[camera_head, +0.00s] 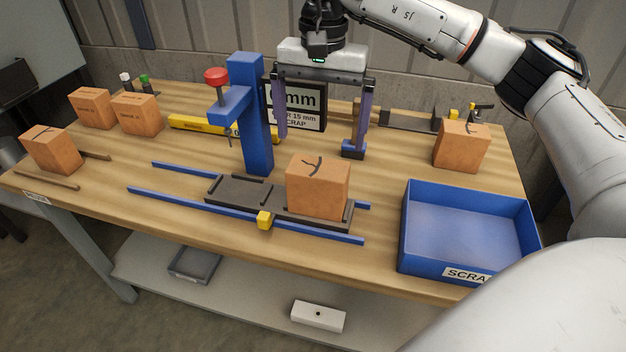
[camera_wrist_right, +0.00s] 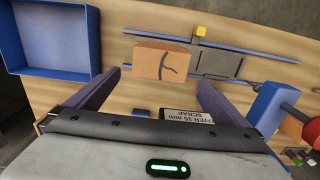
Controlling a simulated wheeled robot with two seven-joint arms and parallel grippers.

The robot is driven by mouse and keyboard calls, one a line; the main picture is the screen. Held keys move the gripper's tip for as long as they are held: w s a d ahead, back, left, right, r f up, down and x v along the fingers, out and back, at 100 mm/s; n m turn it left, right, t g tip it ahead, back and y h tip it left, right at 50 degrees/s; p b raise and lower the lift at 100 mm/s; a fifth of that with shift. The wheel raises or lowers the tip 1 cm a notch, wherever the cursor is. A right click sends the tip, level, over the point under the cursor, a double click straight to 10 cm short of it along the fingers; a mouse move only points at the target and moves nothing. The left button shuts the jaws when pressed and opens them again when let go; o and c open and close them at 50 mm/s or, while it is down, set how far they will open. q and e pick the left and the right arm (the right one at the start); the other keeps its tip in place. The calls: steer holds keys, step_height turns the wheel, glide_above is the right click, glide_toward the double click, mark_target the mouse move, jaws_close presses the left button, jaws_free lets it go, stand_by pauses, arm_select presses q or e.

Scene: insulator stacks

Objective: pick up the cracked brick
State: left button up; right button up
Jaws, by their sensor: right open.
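An orange brick (camera_head: 318,190) with a dark forked crack stands on a dark sliding plate (camera_head: 342,222) in the middle of the table. The cracked brick also shows in the right wrist view (camera_wrist_right: 160,64), just beyond and between the fingertips. My right gripper (camera_head: 320,146) is open and empty, fingers pointing down, above and behind this brick and apart from it. Two other bricks bear dark lines on top: one at the right (camera_head: 461,147) and one at the far left (camera_head: 51,150). My left gripper is not in view.
A blue post (camera_head: 250,115) with a red knob (camera_head: 216,76) stands left of the cracked brick. Blue rails (camera_head: 150,200) run beside the plate. A blue scrap bin (camera_head: 470,222) is at the right. A sign (camera_head: 297,105) stands behind. Two bricks (camera_head: 137,115) sit back left.

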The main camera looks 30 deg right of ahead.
mark_target(318, 171)
steer(key=f, duration=0.3)
steer(key=shift+d+f, duration=0.25)
steer(key=f, duration=0.4)
steer(key=a+f+p, duration=0.1)
steer(key=f, duration=0.1)
steer(key=shift+s+f, duration=0.15)
steer(key=shift+f, duration=0.05)
steer(key=shift+c, duration=0.3)
steer(key=c, duration=1.1)
steer(key=shift+r, duration=0.1)
steer(key=shift+c, duration=0.2)
